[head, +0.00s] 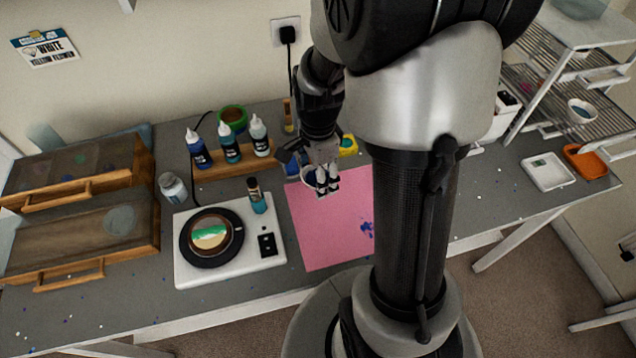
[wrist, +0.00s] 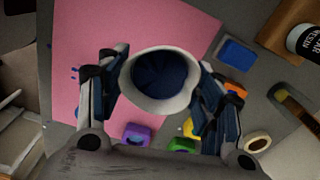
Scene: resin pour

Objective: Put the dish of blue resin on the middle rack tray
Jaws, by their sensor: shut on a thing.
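The dish of blue resin (wrist: 160,78) is a white round cup with dark blue inside, seen from above in the wrist view. My gripper (wrist: 160,100) is shut on it, one finger on each side. I cannot tell how far the dish is above the mat. The wire rack (head: 548,75) stands at the right, with tray levels one above another; the middle tray is partly visible.
A white dish (head: 582,110) sits on a rack shelf. The pink mat (head: 325,235) has blue specks. A hot plate (head: 195,265) with a pan is left of it, and bottles in a wooden stand (head: 232,163) are behind. An orange tray (head: 587,162) lies below the rack.

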